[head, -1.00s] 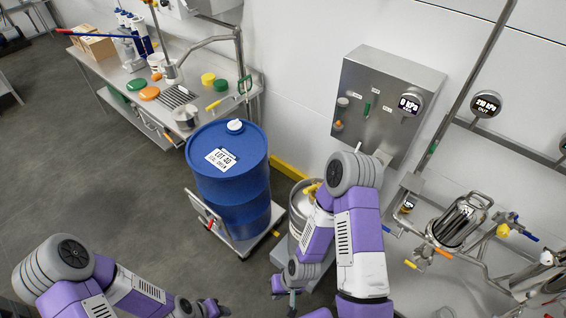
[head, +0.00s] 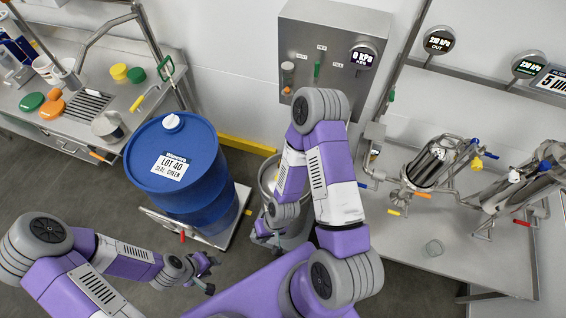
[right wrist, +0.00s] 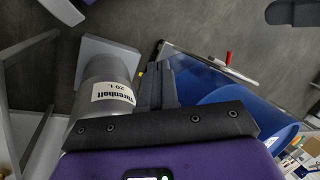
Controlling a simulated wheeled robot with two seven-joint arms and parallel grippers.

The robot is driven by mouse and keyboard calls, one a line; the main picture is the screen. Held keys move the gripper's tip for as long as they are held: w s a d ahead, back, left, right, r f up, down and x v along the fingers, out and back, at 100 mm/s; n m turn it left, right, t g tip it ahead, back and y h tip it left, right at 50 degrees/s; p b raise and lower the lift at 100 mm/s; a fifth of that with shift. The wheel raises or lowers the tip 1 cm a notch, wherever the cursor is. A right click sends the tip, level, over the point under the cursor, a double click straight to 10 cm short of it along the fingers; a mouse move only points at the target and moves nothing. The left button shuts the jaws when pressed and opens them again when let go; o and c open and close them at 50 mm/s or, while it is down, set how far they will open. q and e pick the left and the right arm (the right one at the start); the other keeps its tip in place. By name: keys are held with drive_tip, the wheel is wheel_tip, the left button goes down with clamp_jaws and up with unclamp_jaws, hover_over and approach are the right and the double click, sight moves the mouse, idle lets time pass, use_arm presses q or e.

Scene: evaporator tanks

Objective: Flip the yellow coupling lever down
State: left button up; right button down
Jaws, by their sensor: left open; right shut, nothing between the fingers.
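A small yellow-tipped handle (head: 393,212) shows on the pipework under the steel filter housing (head: 433,165), at the right in the head view. I cannot tell whether it is the coupling lever. A steel keg (head: 297,236) stands on the floor, partly behind my right arm; its top is mostly hidden. It also shows in the right wrist view (right wrist: 112,88), with a white label. My right gripper (head: 271,238) is shut and empty, pointing down in front of the keg. My left gripper (head: 210,272) is open and empty in front of the blue drum.
A blue drum (head: 180,178) stands on a wheeled cart (head: 232,222) left of the keg. A steel control box (head: 325,60) hangs on the wall. A sink counter (head: 70,125) is at the left.

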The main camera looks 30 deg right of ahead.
drive_tip(key=w+d+r+m+h+p, duration=0.1)
drive_tip(key=w+d+r+m, duration=0.1)
drive_tip(key=w+d+r, duration=0.3)
drive_tip(key=w+d+r+m+h+p, duration=0.1)
drive_tip(key=w+d+r, duration=0.4)
drive_tip(key=r, duration=0.6)
drive_tip(key=w+d+r+m+h+p, duration=0.2)
drive_tip(key=w+d+r+m+p, duration=0.1)
drive_tip(key=d+r, duration=0.5)
drive_tip(key=shift+w+d+m, duration=0.15)
drive_tip(key=shift+w+m, duration=0.45)
drive_tip(key=shift+w, duration=0.45)
